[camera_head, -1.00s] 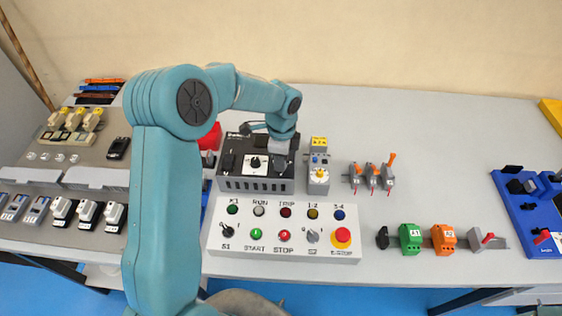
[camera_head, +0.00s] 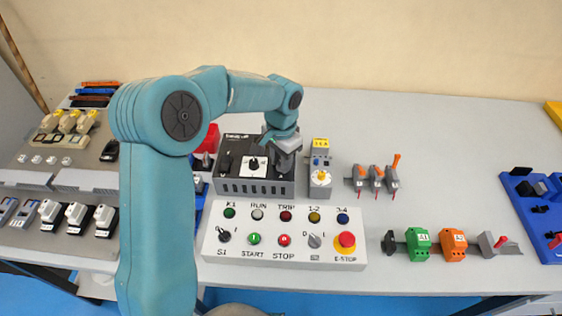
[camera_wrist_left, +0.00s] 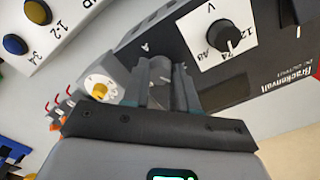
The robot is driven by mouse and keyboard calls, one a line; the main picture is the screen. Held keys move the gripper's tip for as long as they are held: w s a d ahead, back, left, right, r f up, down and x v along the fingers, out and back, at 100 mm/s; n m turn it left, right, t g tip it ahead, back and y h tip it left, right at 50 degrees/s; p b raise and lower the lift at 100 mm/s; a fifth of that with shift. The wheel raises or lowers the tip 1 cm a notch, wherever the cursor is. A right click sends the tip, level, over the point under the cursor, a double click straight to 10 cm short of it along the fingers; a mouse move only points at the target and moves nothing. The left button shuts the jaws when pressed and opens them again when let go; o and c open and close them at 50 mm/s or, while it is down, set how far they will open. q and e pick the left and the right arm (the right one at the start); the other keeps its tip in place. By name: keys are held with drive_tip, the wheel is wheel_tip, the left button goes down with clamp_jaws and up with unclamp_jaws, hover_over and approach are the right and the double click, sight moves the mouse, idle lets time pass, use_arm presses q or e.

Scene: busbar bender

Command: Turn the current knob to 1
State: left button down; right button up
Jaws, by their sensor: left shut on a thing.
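The black power supply (camera_head: 255,187) stands behind the white control panel, left of centre in the head view. Its voltage knob (camera_head: 254,163) sits on a white dial plate and also shows in the wrist view (camera_wrist_left: 228,36), beside the marks 12, 24 and 48. My left gripper (camera_head: 284,160) points down at the right end of the supply. In the wrist view, its fingers (camera_wrist_left: 160,88) are shut around the current knob beside the letter A. They hide most of this knob, and I cannot read its setting. My right gripper is out of view.
The white control panel (camera_head: 283,256) with buttons and a red stop lies in front. A grey module with a yellow dial (camera_head: 320,177) stands close right of the gripper. Three orange-levered parts (camera_head: 377,178) are further right. The table behind is clear.

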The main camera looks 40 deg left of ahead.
use_arm(q)
drive_tip(key=n, duration=0.2)
drive_tip(key=n+b, duration=0.1)
drive_tip(key=n, duration=0.2)
drive_tip(key=shift+w+r+n, duration=0.2)
drive_tip(key=shift+r+n, duration=0.05)
drive_tip(key=shift+n, duration=0.05)
drive_tip(key=shift+b, duration=0.3)
drive_tip(key=c, duration=0.9)
unclamp_jaws()
drive_tip(key=shift+s+f, duration=0.1)
wheel_tip(320, 180, up, 16)
drive_tip(key=shift+r+p, duration=0.2)
drive_tip(key=shift+p, duration=0.5)
drive_tip(key=shift+s+f, duration=0.1)
drive_tip(key=shift+s, duration=0.05)
